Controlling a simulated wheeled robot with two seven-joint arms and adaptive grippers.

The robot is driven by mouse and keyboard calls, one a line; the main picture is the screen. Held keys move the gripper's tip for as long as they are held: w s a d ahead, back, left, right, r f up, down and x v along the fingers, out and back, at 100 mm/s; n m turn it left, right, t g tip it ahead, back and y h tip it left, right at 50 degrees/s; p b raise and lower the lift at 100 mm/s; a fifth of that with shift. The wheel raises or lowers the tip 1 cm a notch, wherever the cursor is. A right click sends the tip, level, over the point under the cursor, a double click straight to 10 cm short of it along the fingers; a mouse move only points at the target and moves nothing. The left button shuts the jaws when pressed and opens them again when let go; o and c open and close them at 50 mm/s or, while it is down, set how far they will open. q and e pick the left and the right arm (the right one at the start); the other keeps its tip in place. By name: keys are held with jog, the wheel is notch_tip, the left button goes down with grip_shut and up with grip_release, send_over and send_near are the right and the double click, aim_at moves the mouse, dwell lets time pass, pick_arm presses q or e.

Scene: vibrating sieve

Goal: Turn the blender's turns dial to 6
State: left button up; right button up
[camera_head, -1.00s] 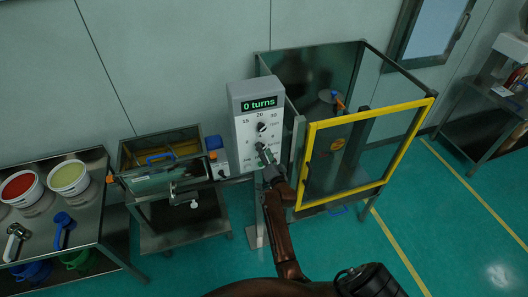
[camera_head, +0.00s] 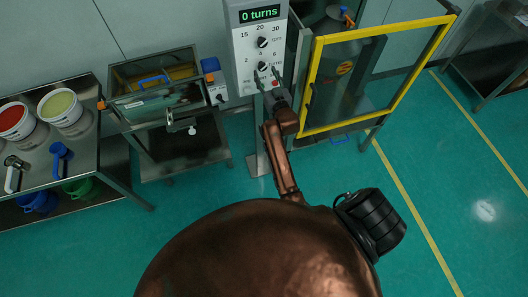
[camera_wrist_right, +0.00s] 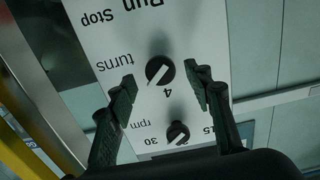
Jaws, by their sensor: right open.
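The blender's control box (camera_head: 246,60) is a pale panel on a post, with a green readout showing "0 turns" (camera_head: 260,14). The black turns dial (camera_head: 262,66) is the lower knob; in the wrist view, upside down, the turns dial (camera_wrist_right: 160,70) bears a slanted white mark, beside the printed "turns" and "4". My right gripper (camera_head: 267,77) is open at the dial. In the wrist view its two fingertips (camera_wrist_right: 164,78) lie on either side of the dial with gaps; I cannot tell their depth. My left gripper is out of view.
The rpm dial (camera_head: 262,42) sits just above the turns dial and also shows between the fingers in the wrist view (camera_wrist_right: 178,133). A yellow-framed door (camera_head: 311,80) stands close right. A metal cart (camera_head: 145,172) and a bench with tubs (camera_head: 100,150) are left.

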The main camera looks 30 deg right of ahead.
jog(key=v, duration=0.6)
jog(key=s+a+f+g+y+b, duration=0.1)
jog(key=s+a+f+g, duration=0.1)
jog(key=f, duration=1)
jog(key=s+a+f+n+g+y+b, duration=0.1)
jog(key=s+a+f+g, duration=0.1)
jog(key=f, duration=1)
jog(key=s+a+f+n+g+y+b, duration=0.1)
jog(key=s+a+f, duration=0.1)
jog(key=f, duration=1.1)
jog(key=shift+s+a+g, duration=0.25)
jog(key=shift+a+g, duration=0.05)
jog(key=shift+g, duration=0.1)
